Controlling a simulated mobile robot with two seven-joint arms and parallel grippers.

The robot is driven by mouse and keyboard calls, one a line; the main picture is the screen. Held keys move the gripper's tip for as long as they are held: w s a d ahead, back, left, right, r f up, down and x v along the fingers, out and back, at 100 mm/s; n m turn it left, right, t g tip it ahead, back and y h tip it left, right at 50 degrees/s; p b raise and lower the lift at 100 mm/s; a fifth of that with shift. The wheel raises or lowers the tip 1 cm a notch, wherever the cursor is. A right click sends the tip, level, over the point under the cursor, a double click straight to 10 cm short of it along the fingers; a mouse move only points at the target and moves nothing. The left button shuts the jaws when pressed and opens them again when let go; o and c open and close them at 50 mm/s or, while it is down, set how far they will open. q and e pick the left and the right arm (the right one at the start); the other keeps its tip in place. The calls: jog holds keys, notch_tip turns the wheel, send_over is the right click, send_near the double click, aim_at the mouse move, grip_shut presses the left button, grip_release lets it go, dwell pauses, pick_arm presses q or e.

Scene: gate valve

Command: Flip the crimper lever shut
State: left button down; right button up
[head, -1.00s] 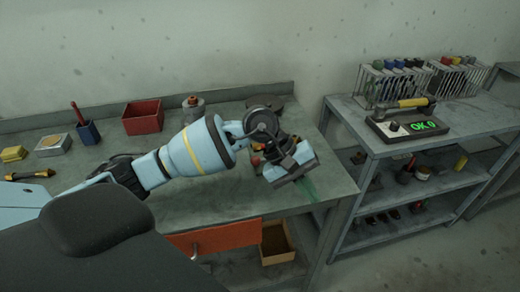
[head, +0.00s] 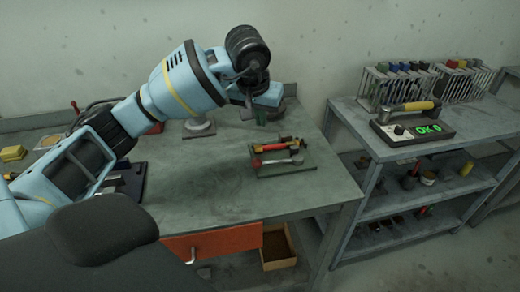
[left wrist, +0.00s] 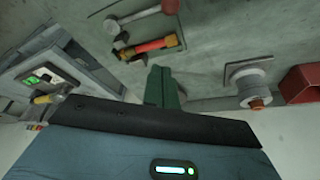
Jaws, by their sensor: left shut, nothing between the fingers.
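I cannot identify the crimper or its lever with certainty. A dark, curved handle-like part (head: 92,106) shows at the left rear of the bench, and a dark base (head: 133,185) shows below my arm; my arm hides much of that area. My left gripper (head: 261,117) is over the rear right of the bench, behind the tool board. Its green fingers show together in the left wrist view (left wrist: 165,88), shut and empty. My right gripper is not in view.
A tool board (head: 290,172) holds a yellow-red tool (head: 278,146) and a hammer (head: 285,160). A grey spool-like piece (head: 198,126) stands at the rear. A box reading OK (head: 440,128) sits on the right shelf unit. The bench's middle front is clear.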

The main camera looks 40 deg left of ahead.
aim_at(278, 161)
pick_arm(q)
jog(key=shift+f, duration=0.15)
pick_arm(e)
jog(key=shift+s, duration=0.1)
pick_arm(q)
jog(key=x, duration=0.9)
jog(key=shift+w+f, duration=0.1)
jog(key=shift+f, duration=0.05)
jog(key=shift+s+d+f, duration=0.1)
jog(key=shift+s+f, duration=0.1)
jog(key=shift+f, duration=0.05)
jog(key=shift+s+d+p, duration=0.25)
jog(key=shift+s+p, duration=0.25)
jog(key=shift+s, duration=0.4)
jog(key=shift+s+d+f, duration=0.2)
jog(key=shift+s+f, duration=0.05)
jog(key=shift+s, duration=0.4)
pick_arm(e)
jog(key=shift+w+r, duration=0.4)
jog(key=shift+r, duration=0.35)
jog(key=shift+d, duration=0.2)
